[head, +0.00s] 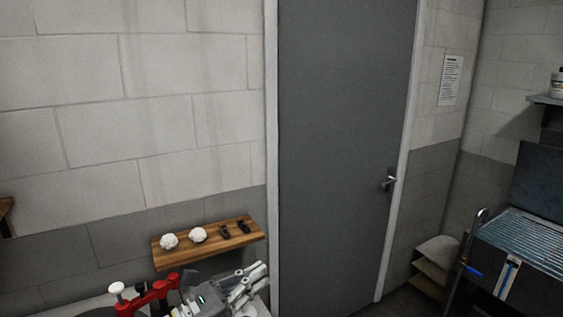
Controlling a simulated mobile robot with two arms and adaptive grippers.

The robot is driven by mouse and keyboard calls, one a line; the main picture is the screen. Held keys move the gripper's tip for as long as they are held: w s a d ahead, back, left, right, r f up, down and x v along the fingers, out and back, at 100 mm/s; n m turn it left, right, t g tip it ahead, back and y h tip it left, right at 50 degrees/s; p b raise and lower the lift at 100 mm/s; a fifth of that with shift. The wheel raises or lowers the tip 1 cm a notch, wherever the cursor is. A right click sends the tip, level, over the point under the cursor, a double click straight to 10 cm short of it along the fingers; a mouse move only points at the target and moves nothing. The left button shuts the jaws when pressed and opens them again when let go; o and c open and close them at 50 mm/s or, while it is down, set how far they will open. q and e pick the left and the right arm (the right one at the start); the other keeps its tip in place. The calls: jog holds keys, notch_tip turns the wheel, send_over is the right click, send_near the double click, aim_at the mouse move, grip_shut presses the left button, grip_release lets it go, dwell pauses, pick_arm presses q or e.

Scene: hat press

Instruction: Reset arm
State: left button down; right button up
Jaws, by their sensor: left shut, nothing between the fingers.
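My left gripper (252,280) is at the bottom of the head view, with its grey body and pale grey fingers toward the right. It is shut and empty, below the wooden wall shelf and apart from it. A red jointed part with a white knob (150,292) shows just left of the gripper; it seems to belong to a press, and its lower part is cut off by the picture edge. My right gripper is not in view.
A wooden shelf (160,258) on the block wall holds two white lumpy items (198,234) and two small dark items (224,231). A shut grey door (340,140) stands in the middle. A metal bench (525,240) and stacked trays or steps (432,262) are at right.

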pick_arm(q)
jog(key=s+a+f+n+t+y, duration=0.15)
jog(key=a+f+n+y, duration=0.35)
jog(key=n, duration=0.6)
jog(key=s+a+f+n+y, duration=0.35)
jog(key=a+n+y, duration=0.2)
jog(key=n, duration=0.55)
jog(key=s+a+f+n+t+y, duration=0.15)
jog(key=a+f+n+y, duration=0.35)
jog(key=n, duration=0.6)
jog(key=s+f+n+g, duration=0.6)
jog(key=s, duration=0.6)
jog(key=s+f+n+g, duration=0.6)
jog(key=s+f, duration=0.1)
jog(key=s, duration=0.5)
notch_tip(320, 180, down, 30)
jog(key=b, duration=0.5)
jog(key=s+a+f+g+b, duration=0.1)
jog(key=s+f+b, duration=0.1)
jog(key=s+f, duration=0.7)
jog(key=s+a+f+m+g+b, duration=0.1)
jog(key=s+f+b, duration=0.2)
jog(key=s+f, duration=0.5)
notch_tip(320, 180, down, 5)
jog(key=shift+s+a+f, duration=0.1)
jog(key=shift+s+a, duration=0.25)
jog(key=shift+a, duration=0.05)
